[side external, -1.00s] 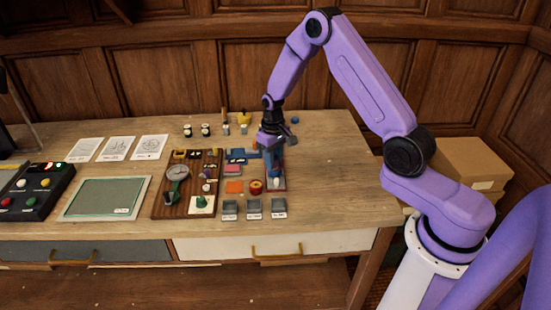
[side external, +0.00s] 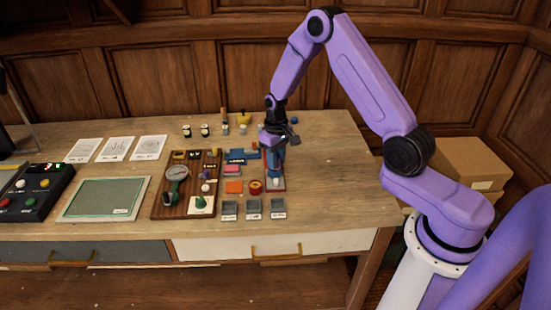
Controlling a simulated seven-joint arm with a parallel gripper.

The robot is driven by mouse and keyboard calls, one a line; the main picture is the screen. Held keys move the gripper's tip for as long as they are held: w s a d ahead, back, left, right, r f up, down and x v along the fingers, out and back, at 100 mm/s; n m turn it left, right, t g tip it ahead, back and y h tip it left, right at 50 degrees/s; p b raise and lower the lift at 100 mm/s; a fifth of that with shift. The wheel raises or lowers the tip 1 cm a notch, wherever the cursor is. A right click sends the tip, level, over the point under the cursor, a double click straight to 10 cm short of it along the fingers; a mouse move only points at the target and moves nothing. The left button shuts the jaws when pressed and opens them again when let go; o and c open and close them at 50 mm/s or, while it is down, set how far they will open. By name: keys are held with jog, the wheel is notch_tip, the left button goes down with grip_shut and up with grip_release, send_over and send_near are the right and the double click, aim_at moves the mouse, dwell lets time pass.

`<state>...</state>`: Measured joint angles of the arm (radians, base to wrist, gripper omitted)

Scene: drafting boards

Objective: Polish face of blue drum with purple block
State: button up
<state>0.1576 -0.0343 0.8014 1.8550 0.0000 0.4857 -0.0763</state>
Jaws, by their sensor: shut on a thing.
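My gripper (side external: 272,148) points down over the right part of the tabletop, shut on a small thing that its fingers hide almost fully. From where it is, I take it to be the purple block, but its colour does not show. A blue upright shape (side external: 274,160), which looks like the blue drum, stands right under and beside the fingers, on a small reddish base (side external: 276,188). A pale round part shows at its front. Whether the held thing touches the drum's face I cannot tell.
Three grey trays (side external: 254,209) stand in front. A wooden board with a gauge (side external: 177,173) lies further left. The table's right end is clear.

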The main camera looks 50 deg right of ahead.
jog(key=shift+w+a, duration=0.35)
jog(key=shift+a, duration=0.05)
jog(key=shift+s+d, duration=0.1)
jog(key=shift+s, duration=0.05)
dwell(0.4)
jog(key=shift+s+d, duration=0.25)
jog(key=shift+w+a, duration=0.2)
dwell(0.5)
jog(key=shift+w+a, duration=0.15)
jog(key=shift+w, duration=0.05)
jog(key=shift+s, duration=0.1)
dwell(0.5)
jog(key=shift+s+d, duration=0.25)
jog(key=shift+d, duration=0.1)
jog(key=shift+w+a, duration=0.25)
jog(key=shift+a, duration=0.05)
dwell(1.1)
